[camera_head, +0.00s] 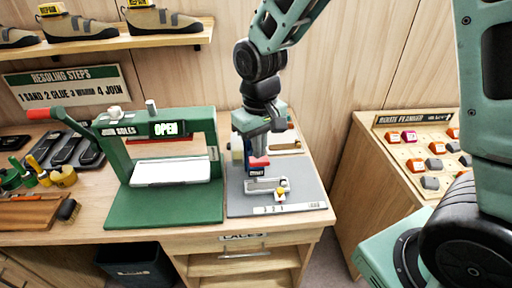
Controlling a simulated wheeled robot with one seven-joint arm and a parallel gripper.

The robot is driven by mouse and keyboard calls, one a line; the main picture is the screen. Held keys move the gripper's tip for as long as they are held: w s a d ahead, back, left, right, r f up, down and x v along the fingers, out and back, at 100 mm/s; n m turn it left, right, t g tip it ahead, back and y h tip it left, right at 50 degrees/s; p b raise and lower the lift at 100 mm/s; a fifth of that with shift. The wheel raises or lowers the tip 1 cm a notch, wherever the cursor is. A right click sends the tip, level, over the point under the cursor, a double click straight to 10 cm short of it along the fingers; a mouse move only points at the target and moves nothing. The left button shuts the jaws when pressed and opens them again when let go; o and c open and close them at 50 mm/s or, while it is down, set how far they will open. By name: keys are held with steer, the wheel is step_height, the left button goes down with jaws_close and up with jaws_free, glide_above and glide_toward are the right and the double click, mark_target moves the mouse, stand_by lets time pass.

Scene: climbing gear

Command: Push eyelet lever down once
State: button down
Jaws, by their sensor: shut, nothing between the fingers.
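The eyelet press stands on a grey mat (234,205) at the right end of the workbench. A red part (259,162), which looks like its lever, sits above a dark blue labelled block (257,172). A pale metal base piece with a small yellow part (281,191) lies in front of it. My gripper (258,153) points down from above, shut and empty, directly over the red part. Its fingertips are small and partly hidden, so I cannot tell whether they touch the red part.
Left of the mat stands a green sole press (116,151) reading OPEN, with a red-handled arm (38,114). Tools lie further left. A shelf (140,40) with shoes runs above. A route planner board (418,150) stands at the right, across a gap.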

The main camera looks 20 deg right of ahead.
steer(key=shift+f+b, duration=2.9)
steer(key=shift+f, duration=1.5)
steer(key=r+p, duration=0.5)
steer(key=r, duration=0.1)
steer(key=r+p, duration=0.6)
steer(key=r, duration=0.1)
steer(key=shift+s+r, duration=0.2)
steer(key=shift+r, duration=0.1)
steer(key=shift+f, duration=0.1)
steer(key=shift+a, duration=0.1)
steer(key=s+a+f+n+b, duration=0.2)
steer(key=s+b, duration=0.3)
steer(key=s, duration=0.5)
steer(key=s+a+f+n+b, duration=0.2)
steer(key=s+a+n+b, duration=0.1)
steer(key=s, duration=0.6)
steer(key=a+b, duration=0.1)
steer(key=b, duration=0.1)
steer(key=shift+s+f+y+b, duration=0.3)
steer(key=shift+s+f, duration=0.05)
